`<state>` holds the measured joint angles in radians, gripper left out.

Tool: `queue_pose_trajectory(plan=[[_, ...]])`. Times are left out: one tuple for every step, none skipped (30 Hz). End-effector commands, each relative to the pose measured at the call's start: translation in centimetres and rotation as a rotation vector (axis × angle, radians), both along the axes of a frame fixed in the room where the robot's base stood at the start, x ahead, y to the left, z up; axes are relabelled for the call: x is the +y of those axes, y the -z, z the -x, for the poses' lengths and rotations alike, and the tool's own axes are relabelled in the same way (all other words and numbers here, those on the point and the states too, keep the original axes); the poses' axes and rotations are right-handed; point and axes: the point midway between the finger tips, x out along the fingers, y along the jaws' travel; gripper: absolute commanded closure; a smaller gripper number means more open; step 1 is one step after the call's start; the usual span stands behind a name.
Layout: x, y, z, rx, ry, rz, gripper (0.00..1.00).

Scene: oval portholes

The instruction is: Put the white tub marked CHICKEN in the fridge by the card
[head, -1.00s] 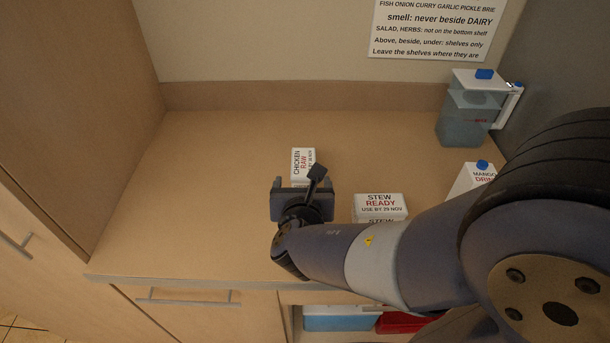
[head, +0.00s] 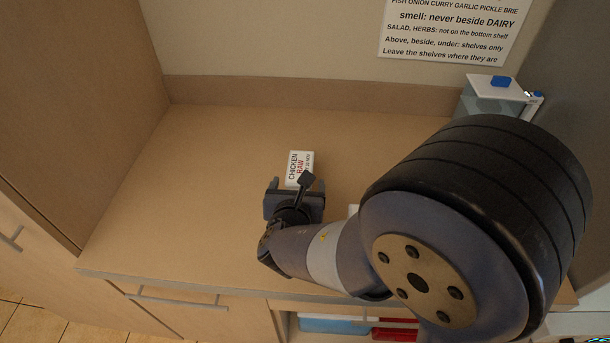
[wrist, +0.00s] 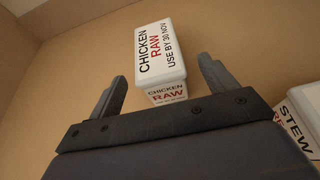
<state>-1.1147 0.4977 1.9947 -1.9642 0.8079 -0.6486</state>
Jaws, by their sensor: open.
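The white tub marked CHICKEN RAW (head: 300,166) stands on the wooden counter, just beyond my gripper (head: 295,187) in the head view. In the wrist view the tub (wrist: 160,50) is upright, its lid reading CHICKEN RAW, USE BY 30 NOV. My gripper (wrist: 162,90) is open, with one finger at each side of the tub's near end. The fingers do not appear to touch it. The fridge is not recognisable in these frames. The card (head: 450,30) on the back wall carries storage rules, cut off at the top.
A white STEW tub (wrist: 302,120) stands right of my gripper, mostly hidden by my arm in the head view. A clear jug with a white and blue lid (head: 495,90) stands at the back right. The counter's left side (head: 180,190) is clear.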

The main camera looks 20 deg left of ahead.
Motion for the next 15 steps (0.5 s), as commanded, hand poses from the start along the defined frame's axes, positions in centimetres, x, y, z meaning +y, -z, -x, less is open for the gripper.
queue_pose_trajectory(plan=[[0.1, 0.2, -0.5, 0.0, 0.001, 0.002, 0.2], [0.2, 0.3, -0.7, 0.0, 0.001, 0.001, 0.2], [0.2, 0.3, -0.9, 0.0, 0.001, 0.001, 0.2], [0.2, 0.4, -1.0, 0.0, 0.001, 0.0, 0.2], [0.3, 0.4, -1.1, 0.0, 0.001, 0.0, 0.2], [0.3, 0.5, -1.3, 0.001, 0.001, 0.002, 0.2], [0.4, 0.5, -1.5, 0.001, 0.001, 0.002, 0.2], [0.5, 0.6, -1.7, 0.0, 0.001, 0.001, 0.2], [0.6, 0.7, -2.2, 0.001, 0.002, 0.001, 0.2], [0.7, 0.8, -2.6, 0.001, 0.002, 0.003, 0.2], [0.9, 0.9, -2.9, 0.001, 0.002, 0.003, 0.2], [1.0, 1.1, -3.4, 0.001, 0.001, 0.002, 0.2], [1.2, 1.2, -3.8, 0.001, 0.002, 0.003, 0.2], [1.2, 1.3, -4.1, 0.001, 0.002, 0.003, 0.2], [1.4, 1.6, -4.5, 0.0, 0.002, 0.002, 0.2]])
